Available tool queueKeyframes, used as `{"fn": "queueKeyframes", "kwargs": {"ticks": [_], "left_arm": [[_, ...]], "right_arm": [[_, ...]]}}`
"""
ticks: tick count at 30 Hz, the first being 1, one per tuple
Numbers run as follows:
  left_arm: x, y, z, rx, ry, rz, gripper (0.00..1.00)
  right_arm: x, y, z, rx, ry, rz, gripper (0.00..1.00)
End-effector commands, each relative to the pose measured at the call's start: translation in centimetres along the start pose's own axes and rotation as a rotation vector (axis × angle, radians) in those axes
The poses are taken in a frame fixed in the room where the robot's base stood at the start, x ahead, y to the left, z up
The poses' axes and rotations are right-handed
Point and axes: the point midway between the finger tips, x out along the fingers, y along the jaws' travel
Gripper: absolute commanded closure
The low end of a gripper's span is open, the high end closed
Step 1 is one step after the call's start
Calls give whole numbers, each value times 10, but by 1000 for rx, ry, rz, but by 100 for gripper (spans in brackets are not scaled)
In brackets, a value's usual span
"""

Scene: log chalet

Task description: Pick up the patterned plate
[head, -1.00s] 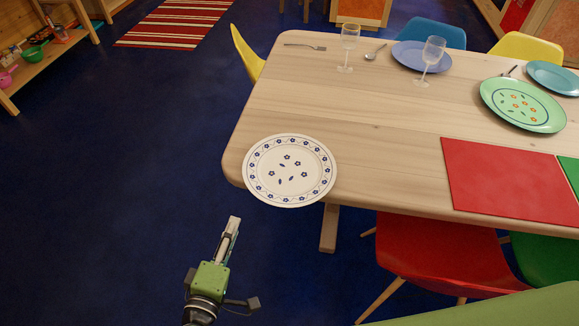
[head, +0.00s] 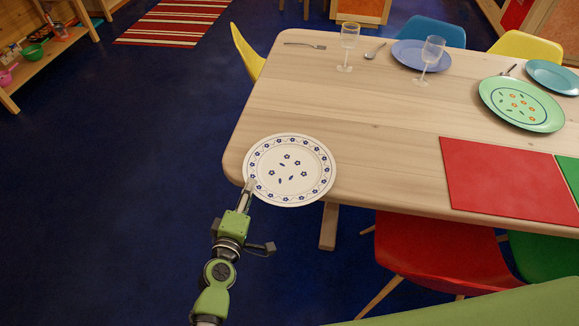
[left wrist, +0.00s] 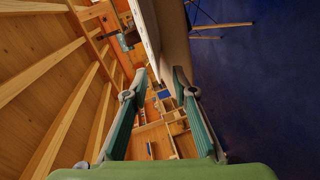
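The patterned plate (head: 290,170) is white with a blue flower pattern. It lies on the near left corner of the wooden table (head: 390,120), its near rim overhanging the edge. My left gripper (head: 249,187) is at the plate's near left rim in the head view. In the left wrist view its two fingers (left wrist: 158,78) are open and apart. The pale edge of the plate (left wrist: 147,40) shows edge-on ahead, between the fingertip directions; whether either finger touches it I cannot tell. My right gripper is not in view.
A red placemat (head: 505,180) lies right of the plate. Two glasses (head: 348,45), a blue plate (head: 420,56) and a green plate (head: 521,104) stand farther back. A red chair (head: 440,255) is at the near side. The floor left of the table is clear.

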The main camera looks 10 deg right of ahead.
Motion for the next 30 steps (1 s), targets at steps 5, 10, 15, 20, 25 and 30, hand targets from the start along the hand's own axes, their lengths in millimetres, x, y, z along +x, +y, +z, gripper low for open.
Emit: {"fn": "queueKeyframes", "kwargs": {"ticks": [5,10,15,20,25,30], "left_arm": [[8,0,0,0,0,0,75],[8,0,0,0,0,0,80],[8,0,0,0,-1,0,100],[8,2,0,-2,1,3,100],[8,2,0,0,1,2,100],[6,9,-2,0,0,2,100]], "right_arm": [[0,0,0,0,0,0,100],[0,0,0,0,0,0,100],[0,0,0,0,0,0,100],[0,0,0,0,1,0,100],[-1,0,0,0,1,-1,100],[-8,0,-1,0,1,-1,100]]}}
